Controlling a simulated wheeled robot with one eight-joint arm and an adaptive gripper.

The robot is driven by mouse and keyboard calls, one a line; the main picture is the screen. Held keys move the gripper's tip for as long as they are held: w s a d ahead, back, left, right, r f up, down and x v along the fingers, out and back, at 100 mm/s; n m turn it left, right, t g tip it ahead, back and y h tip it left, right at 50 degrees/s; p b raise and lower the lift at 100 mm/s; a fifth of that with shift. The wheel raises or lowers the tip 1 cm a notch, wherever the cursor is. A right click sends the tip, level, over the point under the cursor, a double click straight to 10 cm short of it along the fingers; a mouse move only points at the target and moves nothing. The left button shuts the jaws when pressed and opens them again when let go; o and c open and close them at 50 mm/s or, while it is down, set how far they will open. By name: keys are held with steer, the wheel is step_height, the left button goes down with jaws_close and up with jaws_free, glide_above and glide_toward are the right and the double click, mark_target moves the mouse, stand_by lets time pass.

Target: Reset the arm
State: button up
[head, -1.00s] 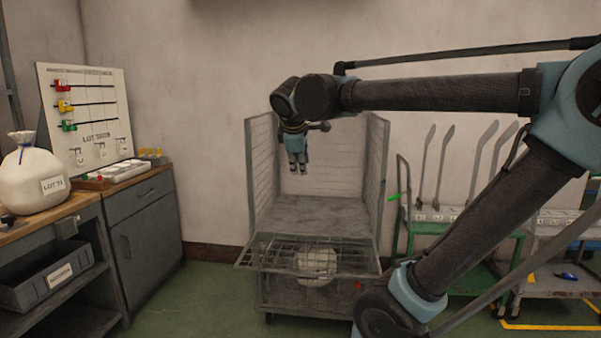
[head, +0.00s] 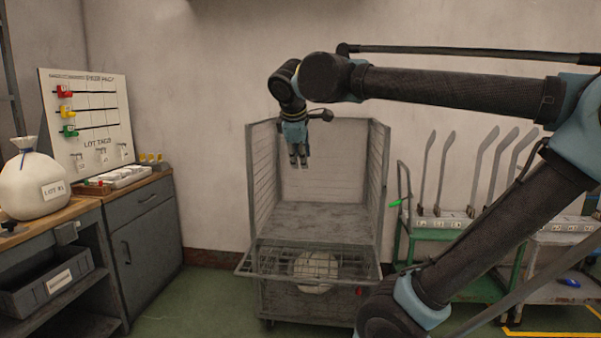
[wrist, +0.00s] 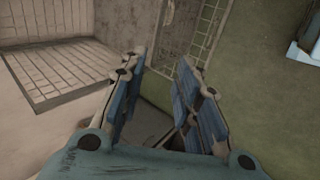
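My gripper (head: 298,162) hangs pointing down at the end of my arm, in front of the upper part of the wire cage cart (head: 262,180) in the head view. In the wrist view my gripper (wrist: 160,68) shows its two blue-padded fingers apart, with nothing between them. The cart's mesh walls and floor show at the left of the wrist view (wrist: 70,72). My arm stretches across the right half of the head view.
A pale bag (head: 316,268) shows behind the cart's lowered front mesh. A tied sack (head: 30,190) stands on the left bench, beside a lot tag board (head: 92,110). A green-framed rack (head: 442,222) stands at right, partly behind my arm. Green floor is clear left of the cart.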

steer(key=s+d+f+m+g, duration=0.2)
steer(key=d+f+m, duration=0.2)
steer(key=d+f, duration=0.35)
steer(key=s+d+f+m+g, duration=0.1)
steer(key=s+d+f+m, duration=0.25)
steer(key=d+f, duration=0.45)
steer(key=s+d+f+m+g, duration=0.1)
steer(key=s+f+m, duration=0.3)
steer(key=f, duration=0.4)
steer(key=s+d+f+m+g+y, duration=0.1)
steer(key=s+d+f+m, duration=0.3)
steer(key=f, duration=0.5)
steer(key=shift+s, duration=0.25)
steer(key=shift+f+m, duration=0.1)
steer(key=shift+m, duration=0.15)
steer(key=shift+w+f, duration=0.2)
steer(key=shift+w, duration=0.25)
